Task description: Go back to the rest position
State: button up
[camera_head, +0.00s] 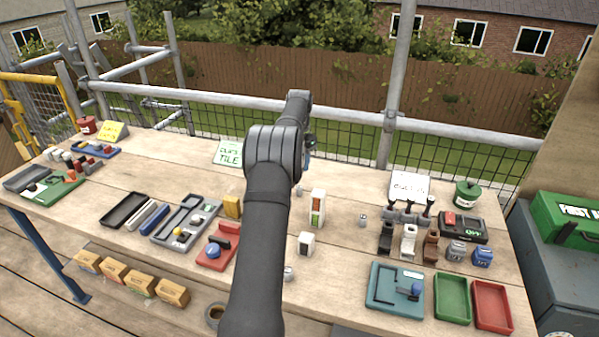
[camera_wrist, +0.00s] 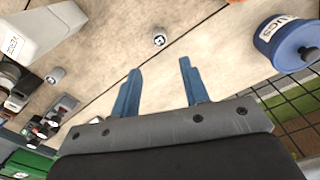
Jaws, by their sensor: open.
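My gripper (camera_wrist: 160,68) shows in the wrist view with its two blue fingers spread apart. Nothing is between the fingers, and the wooden bench top (camera_wrist: 110,45) lies beyond them. In the head view my dark arm reaches up the middle of the picture over the bench. There the gripper is mostly hidden behind the arm; only a small blue-grey part shows (camera_head: 309,144).
A blue lidded pot (camera_wrist: 285,42) is right of the fingers in the wrist view, near wire mesh. A small grey cylinder (camera_wrist: 159,40) stands beyond them. In the head view, trays and a red block holder (camera_head: 215,250) lie left of my arm; a teal tray (camera_head: 385,290) lies right.

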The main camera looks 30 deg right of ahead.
jog(key=shift+r, duration=0.35)
notch_tip(320, 180, down, 12)
jog(key=shift+r, duration=1.9)
jog(key=shift+f, duration=0.1)
